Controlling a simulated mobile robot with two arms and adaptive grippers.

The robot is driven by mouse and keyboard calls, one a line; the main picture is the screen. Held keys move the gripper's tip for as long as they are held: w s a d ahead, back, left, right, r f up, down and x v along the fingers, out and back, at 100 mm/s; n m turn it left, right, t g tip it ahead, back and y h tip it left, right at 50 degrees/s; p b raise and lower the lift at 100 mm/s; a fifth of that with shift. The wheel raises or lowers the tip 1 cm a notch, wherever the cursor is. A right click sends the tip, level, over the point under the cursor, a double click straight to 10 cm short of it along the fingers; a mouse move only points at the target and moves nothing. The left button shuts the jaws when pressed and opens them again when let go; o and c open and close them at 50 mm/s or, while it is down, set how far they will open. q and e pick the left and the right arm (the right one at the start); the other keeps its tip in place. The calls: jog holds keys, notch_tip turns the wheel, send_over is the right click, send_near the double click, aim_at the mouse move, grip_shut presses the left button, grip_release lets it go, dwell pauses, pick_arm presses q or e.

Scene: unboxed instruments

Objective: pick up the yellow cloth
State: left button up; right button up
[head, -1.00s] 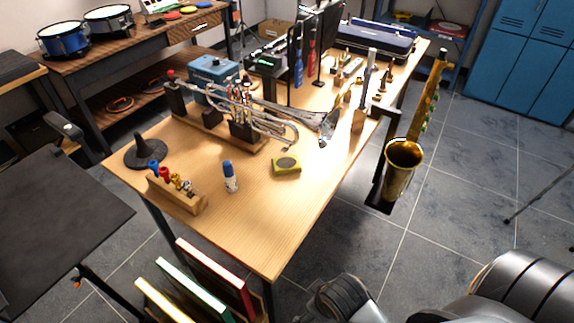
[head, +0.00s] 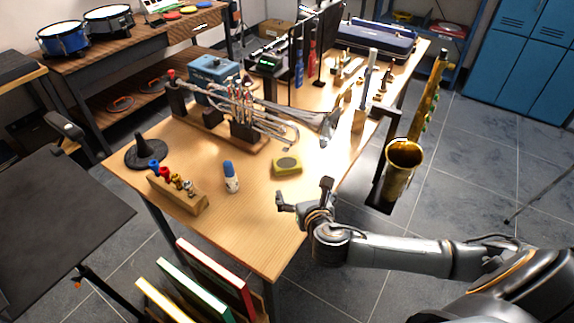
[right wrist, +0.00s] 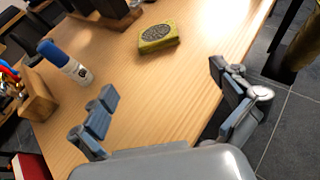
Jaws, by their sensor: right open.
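The yellow cloth (head: 287,165) lies on the wooden table as a small folded, block-like pad with a dark oval on top. It also shows in the right wrist view (right wrist: 158,41), near the top middle. My right gripper (head: 304,191) is at the table's right edge, nearer to me than the cloth. Its fingers are wide apart with nothing between them. In the right wrist view the open fingers (right wrist: 163,82) point toward the cloth, with bare table between. My left gripper does not show.
A blue-capped white bottle (head: 231,177) stands left of the cloth. A wooden rack of mouthpieces (head: 178,196) is farther left. A trumpet (head: 270,122) on a stand lies behind the cloth. A saxophone (head: 403,160) hangs off the table's right side. The near table surface is clear.

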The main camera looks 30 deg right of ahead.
send_near(289, 169)
jog(key=x, duration=0.3)
jog(key=shift+w+d+f, duration=0.2)
jog(key=shift+w+f, duration=0.1)
jog(key=shift+b+x, duration=0.35)
jog(key=shift+x, duration=2.4)
jog(key=shift+a+r, duration=0.1)
jog(key=shift+a, duration=0.05)
jog(key=c, duration=1)
